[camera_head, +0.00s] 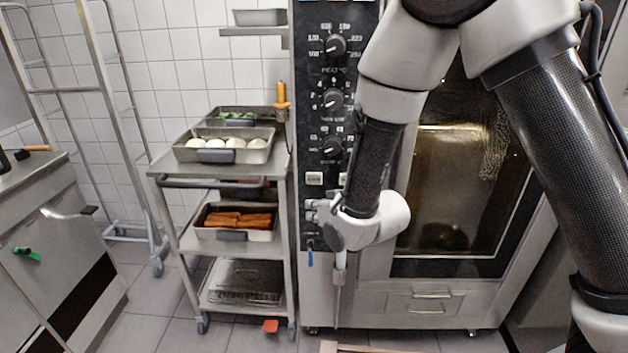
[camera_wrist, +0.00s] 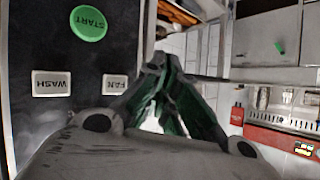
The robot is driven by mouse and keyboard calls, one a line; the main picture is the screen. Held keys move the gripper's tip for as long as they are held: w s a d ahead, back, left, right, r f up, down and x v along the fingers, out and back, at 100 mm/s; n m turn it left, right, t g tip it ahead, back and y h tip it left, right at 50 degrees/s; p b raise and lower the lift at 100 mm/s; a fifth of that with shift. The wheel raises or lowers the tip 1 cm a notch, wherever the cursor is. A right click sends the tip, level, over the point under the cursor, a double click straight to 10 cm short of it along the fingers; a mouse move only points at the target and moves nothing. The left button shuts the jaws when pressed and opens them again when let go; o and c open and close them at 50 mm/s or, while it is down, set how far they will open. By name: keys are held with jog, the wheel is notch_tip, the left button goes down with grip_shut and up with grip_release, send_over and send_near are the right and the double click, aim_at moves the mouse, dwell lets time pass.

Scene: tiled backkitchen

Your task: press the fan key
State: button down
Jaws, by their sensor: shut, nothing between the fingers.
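The FAN key (camera_wrist: 114,84) is a small white rectangle on the oven's black control panel (camera_wrist: 60,125), with its label upside down in the wrist view. The WASH key (camera_wrist: 52,83) is beside it and the round green START button (camera_wrist: 88,23) is above them in that view. In the head view the left white key (camera_head: 314,178) shows just above my gripper (camera_head: 311,207); by the layout it is the FAN key. My gripper also shows in the wrist view (camera_wrist: 165,62), shut and empty, to the right of the FAN key. Contact with the panel cannot be told.
Black knobs (camera_head: 333,100) run up the panel above the keys. The glass oven door (camera_head: 460,180) is right of it, with a vertical handle (camera_head: 339,285) below my wrist. A trolley (camera_head: 282,185) with trays of food stands close on the left.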

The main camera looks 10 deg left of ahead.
aim_at(314, 178)
jog(key=shift+w+r, duration=0.1)
jog(key=shift+w, duration=0.05)
jog(key=shift+w+a, duration=0.2)
jog(key=shift+w, duration=1.95)
jog(key=shift+w+a, duration=0.15)
jog(key=shift+w, duration=1.95)
jog(key=shift+w, duration=0.15)
jog(key=shift+w, duration=0.3)
jog(key=shift+w, duration=0.4)
jog(key=shift+s, duration=0.85)
